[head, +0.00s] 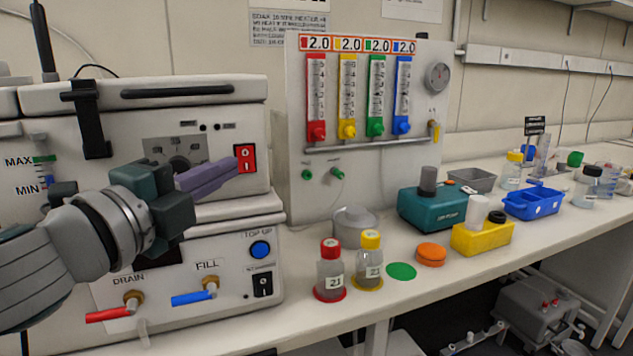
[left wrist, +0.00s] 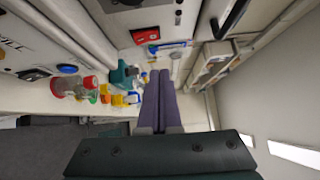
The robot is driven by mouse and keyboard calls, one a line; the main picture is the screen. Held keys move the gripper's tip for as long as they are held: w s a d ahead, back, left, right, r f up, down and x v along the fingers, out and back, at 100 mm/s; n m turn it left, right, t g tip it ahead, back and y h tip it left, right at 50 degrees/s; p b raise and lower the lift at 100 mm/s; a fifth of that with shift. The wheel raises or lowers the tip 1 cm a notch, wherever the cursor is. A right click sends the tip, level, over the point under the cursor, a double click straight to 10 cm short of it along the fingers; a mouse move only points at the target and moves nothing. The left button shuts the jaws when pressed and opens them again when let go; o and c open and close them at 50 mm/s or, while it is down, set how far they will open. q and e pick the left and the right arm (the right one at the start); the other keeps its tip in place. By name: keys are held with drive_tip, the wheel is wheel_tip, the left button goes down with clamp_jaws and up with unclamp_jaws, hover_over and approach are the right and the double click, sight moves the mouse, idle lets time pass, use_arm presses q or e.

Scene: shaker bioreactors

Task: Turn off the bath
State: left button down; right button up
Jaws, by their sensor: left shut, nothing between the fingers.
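The bath is the white unit (head: 235,105) at the left with a dark-handled lid. On its front is a red rocker switch (head: 245,158) marked I and O; it also shows in the left wrist view (left wrist: 146,37). My left gripper (head: 234,166) is shut and empty, its purple fingers pointing right across the bath's front. In the head view the fingertips lie just left of the switch and slightly overlap its edge. In the left wrist view the fingertips (left wrist: 160,73) appear apart from the switch. The gripper hides part of the front panel. My right gripper is out of view.
Below are a blue top-up button (head: 260,249), a black switch (head: 263,285), a red drain lever (head: 108,314) and a blue fill lever (head: 194,297). A flowmeter panel (head: 420,120) stands right of the bath. Bottles (head: 330,270) and a teal device (head: 435,210) stand on the bench.

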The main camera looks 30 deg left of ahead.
use_arm(q)
drive_tip(key=s, duration=0.6)
drive_tip(key=shift+s+d+r+b, duration=0.2)
drive_tip(key=shift+s+b, duration=0.05)
drive_tip(key=shift+b, duration=0.2)
